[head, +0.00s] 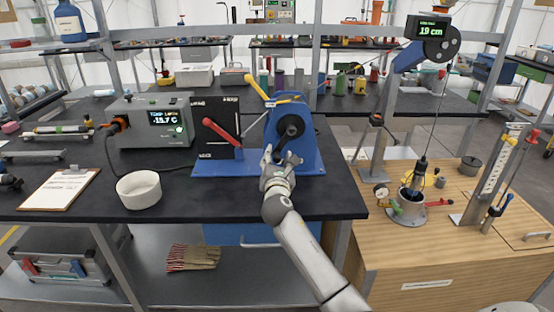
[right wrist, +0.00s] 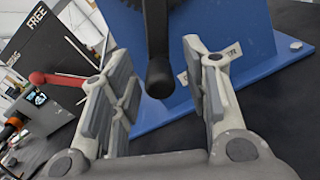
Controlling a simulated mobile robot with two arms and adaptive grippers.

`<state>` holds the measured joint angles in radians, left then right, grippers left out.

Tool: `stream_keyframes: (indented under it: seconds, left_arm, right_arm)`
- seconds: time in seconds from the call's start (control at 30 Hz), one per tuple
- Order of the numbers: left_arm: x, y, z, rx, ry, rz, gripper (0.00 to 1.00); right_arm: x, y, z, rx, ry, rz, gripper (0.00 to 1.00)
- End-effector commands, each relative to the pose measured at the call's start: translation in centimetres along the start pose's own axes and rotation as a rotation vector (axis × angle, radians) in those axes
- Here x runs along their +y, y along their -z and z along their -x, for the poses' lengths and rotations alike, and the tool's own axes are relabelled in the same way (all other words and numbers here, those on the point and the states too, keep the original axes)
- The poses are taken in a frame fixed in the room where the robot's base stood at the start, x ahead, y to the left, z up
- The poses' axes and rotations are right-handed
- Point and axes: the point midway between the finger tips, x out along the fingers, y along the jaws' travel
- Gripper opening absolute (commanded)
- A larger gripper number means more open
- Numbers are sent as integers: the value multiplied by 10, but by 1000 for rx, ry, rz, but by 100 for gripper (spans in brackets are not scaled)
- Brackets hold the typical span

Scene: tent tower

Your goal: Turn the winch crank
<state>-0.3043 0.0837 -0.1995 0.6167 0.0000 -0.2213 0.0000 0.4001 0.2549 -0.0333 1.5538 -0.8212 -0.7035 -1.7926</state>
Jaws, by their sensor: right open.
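The blue winch (head: 272,122) stands on a blue base plate at the front of the black bench, with a dark drum or hub (head: 291,128) on its face. The black crank (right wrist: 157,40) hangs down in the right wrist view, and its rounded lower end (right wrist: 159,80) shows between my fingers. My right gripper (head: 281,158) is open in front of the winch's lower part. In the right wrist view its two fingers (right wrist: 160,95) stand apart, one on each side of the crank end, with gaps on both sides. My left gripper is not in view.
A black panel marked FREE (right wrist: 36,55) with a red-knobbed lever (head: 221,148) stands left of the winch. A white bowl (head: 138,190), a clipboard (head: 60,189) and a temperature box (head: 152,121) are further left. A wooden bench (head: 440,262) with a well fitting (head: 409,208) is at right.

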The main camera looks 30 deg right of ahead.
Motion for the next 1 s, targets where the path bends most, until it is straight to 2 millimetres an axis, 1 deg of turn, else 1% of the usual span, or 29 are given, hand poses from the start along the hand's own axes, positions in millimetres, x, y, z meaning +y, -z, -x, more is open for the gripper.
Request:
stream_keyframes:
  seconds: [0.27,0.3,0.6,0.63,0.87,1.0]
  left_arm:
    - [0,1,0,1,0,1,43]
    - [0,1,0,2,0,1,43]
    - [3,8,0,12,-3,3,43]
    - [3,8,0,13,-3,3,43]
    - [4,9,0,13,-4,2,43]
    - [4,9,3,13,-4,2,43]
  right_arm:
    - [0,0,-2,0,0,0,43]
    - [0,0,-2,0,0,0,42]
    - [0,0,-2,0,0,0,3]
    - [0,0,-2,0,0,0,0]
    - [0,0,-2,0,1,-1,0]
    - [6,-2,-1,2,1,-61,0]
